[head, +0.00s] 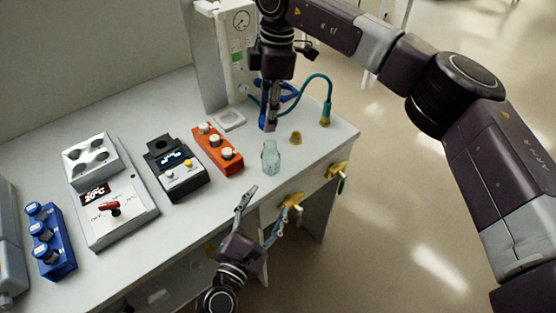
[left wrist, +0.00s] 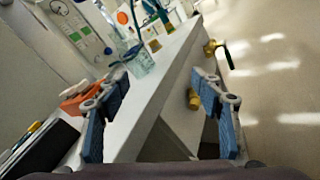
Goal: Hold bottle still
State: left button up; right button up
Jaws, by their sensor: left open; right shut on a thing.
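The bottle (head: 271,158) is small, clear and pale green, and stands upright near the bench's front edge. It also shows in the left wrist view (left wrist: 139,62), up and left of centre between the fingers. My left gripper (head: 263,212) is open and empty, in front of the bench edge, with one fingertip near the edge, apart from the bottle. Its two blue-padded fingers (left wrist: 165,105) are spread wide in the left wrist view. My right gripper (head: 270,115) is shut above and behind the bottle, on a blue thing (head: 262,123) whose shape is partly hidden.
A tan stopper-like piece (head: 295,138) stands right of the bottle. An orange block with white caps (head: 218,150) is to its left. Further left are a black device (head: 177,170), a hotplate (head: 118,215) and a blue rack (head: 48,240). Brass valves (head: 292,200) jut from the bench front.

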aim_at(268, 167)
pick_arm(q)
jog(key=n, duration=0.1)
jog(key=r+n+y, duration=0.1)
jog(key=n, duration=0.1)
jog(key=w+a+n+t, duration=0.1)
jog(key=n, duration=0.1)
jog(key=shift+w+r, duration=0.1)
jog(key=shift+r, duration=0.1)
pick_arm(e)
jog(key=shift+w+m, duration=0.15)
jog(key=shift+m, duration=0.35)
pick_arm(q)
jog(key=n, duration=0.1)
jog(key=n+y, duration=0.1)
jog(key=shift+w+a+r+n+t+y, duration=0.1)
jog(key=shift+w+r+n+t+y, duration=0.1)
jog(key=shift+n+t+y, duration=0.15)
pick_arm(e)
jog(key=shift+d+m, duration=0.3)
jog(key=shift+d, duration=0.05)
pick_arm(q)
jog(key=shift+a, duration=0.15)
pick_arm(e)
jog(key=shift+a, duration=0.15)
pick_arm(q)
jog(key=shift+w, duration=0.1)
jog(key=x, duration=1.2)
